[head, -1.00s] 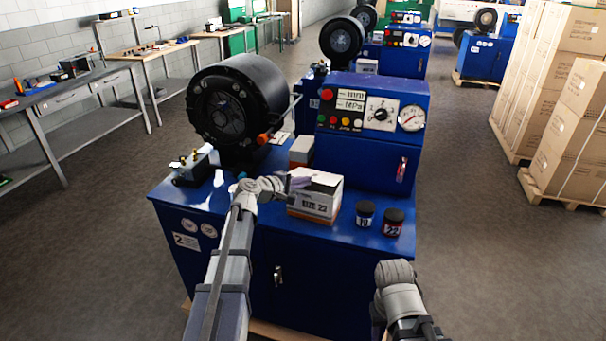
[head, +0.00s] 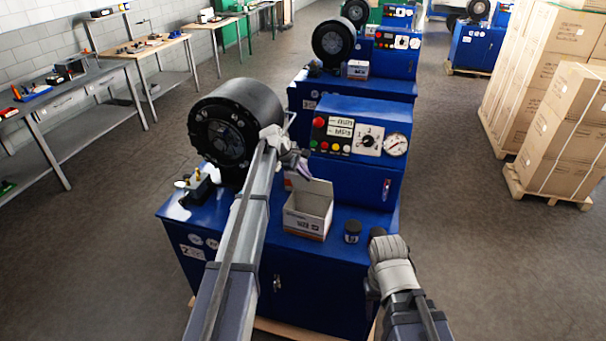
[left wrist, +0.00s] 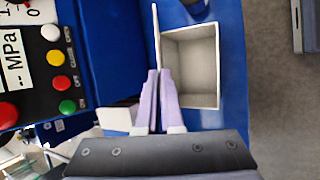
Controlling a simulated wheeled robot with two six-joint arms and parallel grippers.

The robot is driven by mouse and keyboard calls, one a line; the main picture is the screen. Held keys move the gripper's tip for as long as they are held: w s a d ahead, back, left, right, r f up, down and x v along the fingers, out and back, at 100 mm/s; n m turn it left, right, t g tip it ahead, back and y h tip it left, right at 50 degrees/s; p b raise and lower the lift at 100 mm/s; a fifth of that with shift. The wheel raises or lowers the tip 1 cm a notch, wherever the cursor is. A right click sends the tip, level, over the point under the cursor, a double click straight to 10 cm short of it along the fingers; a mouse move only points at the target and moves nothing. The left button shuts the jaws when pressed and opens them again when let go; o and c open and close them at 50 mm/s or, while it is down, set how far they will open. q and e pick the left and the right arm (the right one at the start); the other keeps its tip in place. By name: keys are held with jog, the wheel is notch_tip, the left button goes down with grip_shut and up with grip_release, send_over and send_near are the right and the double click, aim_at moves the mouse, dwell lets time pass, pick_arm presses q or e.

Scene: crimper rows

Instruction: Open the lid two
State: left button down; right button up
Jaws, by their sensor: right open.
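The white cardboard box (head: 306,222) stands on the blue machine marked 2 (head: 190,252). Its lid (head: 316,187) stands up at the back edge, and the box is open; its pale, empty inside (left wrist: 190,65) shows in the left wrist view. My left gripper (head: 302,168) is above the back left of the box. In the left wrist view its purple fingers (left wrist: 159,78) are close together on the thin upright lid (left wrist: 156,35). My right gripper (head: 371,287) is low in front of the machine's right side, mostly hidden by its own wrist.
A dark jar (head: 352,231) stands right of the box; a second jar (head: 377,233) is partly behind my right arm. The control panel (head: 360,137) rises behind the box, the round black crimper head (head: 235,125) at left. Stacked cartons (head: 565,130) stand on the right.

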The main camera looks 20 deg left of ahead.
pick_arm(q)
jog(key=shift+w+r+g, duration=0.15)
jog(key=shift+w+r, duration=0.05)
jog(key=shift+w, duration=0.25)
jog(key=shift+w+r+g, duration=0.15)
jog(key=shift+w+r, duration=0.05)
jog(key=shift+w, duration=0.25)
jog(key=shift+w+d+r, duration=0.1)
jog(key=shift+w+d, duration=0.05)
jog(key=shift+w, duration=1.05)
pick_arm(e)
jog(key=shift+r, duration=0.7)
pick_arm(q)
jog(key=c, duration=1.5)
grip_release()
jog(key=shift+p, duration=0.3)
jog(key=o, duration=0.5)
jog(key=shift+c, duration=0.2)
jog(key=shift+r, duration=0.1)
pick_arm(e)
jog(key=shift+r, duration=0.1)
pick_arm(q)
jog(key=p+v, duration=0.6)
jog(key=v, duration=0.1)
jog(key=shift+s+r+p, duration=0.15)
jog(key=shift+r+p, duration=0.15)
jog(key=shift+p, duration=0.05)
pick_arm(e)
notch_tip(320, 180, up, 7)
jog(key=shift+f, duration=0.2)
